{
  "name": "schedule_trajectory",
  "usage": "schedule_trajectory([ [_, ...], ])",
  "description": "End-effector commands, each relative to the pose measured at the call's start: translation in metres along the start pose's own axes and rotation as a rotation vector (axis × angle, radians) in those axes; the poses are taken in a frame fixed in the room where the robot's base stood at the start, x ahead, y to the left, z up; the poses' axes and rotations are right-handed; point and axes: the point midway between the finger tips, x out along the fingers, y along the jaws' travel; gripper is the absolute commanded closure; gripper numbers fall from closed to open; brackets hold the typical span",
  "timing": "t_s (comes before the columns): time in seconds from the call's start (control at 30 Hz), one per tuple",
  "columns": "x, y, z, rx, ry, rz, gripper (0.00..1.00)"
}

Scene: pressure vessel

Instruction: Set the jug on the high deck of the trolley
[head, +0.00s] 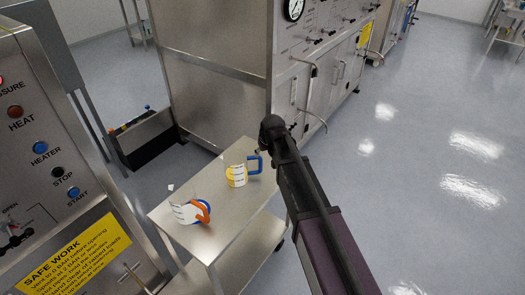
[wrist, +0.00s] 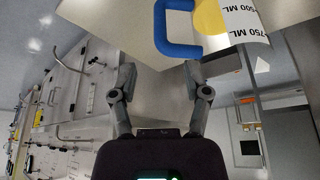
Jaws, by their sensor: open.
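A jug with a blue handle, yellow contents and a white measuring scale (head: 236,176) stands on the high deck of the steel trolley (head: 213,236). A second jug, with an orange handle and white scale (head: 184,213), sits on the same deck nearer the front left. My gripper (head: 262,143) is beside the blue handle, partly hidden by my arm in the head view. In the wrist view my open gripper (wrist: 160,72) faces the blue handle (wrist: 180,42), which lies just beyond the fingertips. The jug body (wrist: 212,18) is cut off at the top. Nothing is between the fingers.
A lower trolley deck (head: 256,243) shows below. A large steel cabinet with gauge and handles (head: 225,75) stands behind the trolley. A control panel with a yellow safety sign (head: 75,255) is at left. Open floor (head: 430,190) lies to the right.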

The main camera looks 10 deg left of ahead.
Motion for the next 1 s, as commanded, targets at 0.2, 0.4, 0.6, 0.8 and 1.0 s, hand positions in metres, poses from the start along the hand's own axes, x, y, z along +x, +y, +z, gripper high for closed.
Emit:
schedule_trajectory([
  [0.2, -0.016, 0.0, 0.0, 0.0, 0.0, 0.0, 0.38],
  [0.4, -0.019, 0.0, 0.0, 0.0, 0.0, 0.0, 0.38],
  [0.6, -0.019, 0.0, 0.0, 0.0, 0.0, 0.0, 0.38],
  [0.8, -0.019, 0.0, 0.0, 0.0, 0.0, 0.0, 0.38],
  [1.0, -0.019, -0.001, 0.0, 0.0, 0.0, 0.0, 0.38],
])
